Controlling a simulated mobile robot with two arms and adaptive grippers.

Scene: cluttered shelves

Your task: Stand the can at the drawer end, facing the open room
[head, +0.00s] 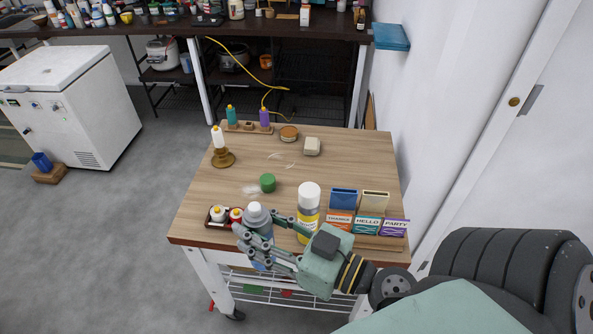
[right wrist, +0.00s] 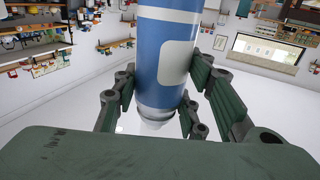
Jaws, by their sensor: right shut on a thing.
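My right gripper (head: 258,246) is shut on a blue can with a grey cap (head: 257,216), at the front edge of the wooden cart top (head: 225,192). The can looks roughly upright, cap up, with its lower body hanging in front of the cart edge, partly hidden by the fingers. In the right wrist view the blue can (right wrist: 163,65) shows a white label patch between the fingers (right wrist: 155,105). No drawer can be made out. My left gripper is not in view.
A yellow can with white cap (head: 308,205) stands right of the held can. A small tray with bottles (head: 217,222) is left of it; a card rack (head: 366,224) is at the right. The white wall (head: 455,90) is close right.

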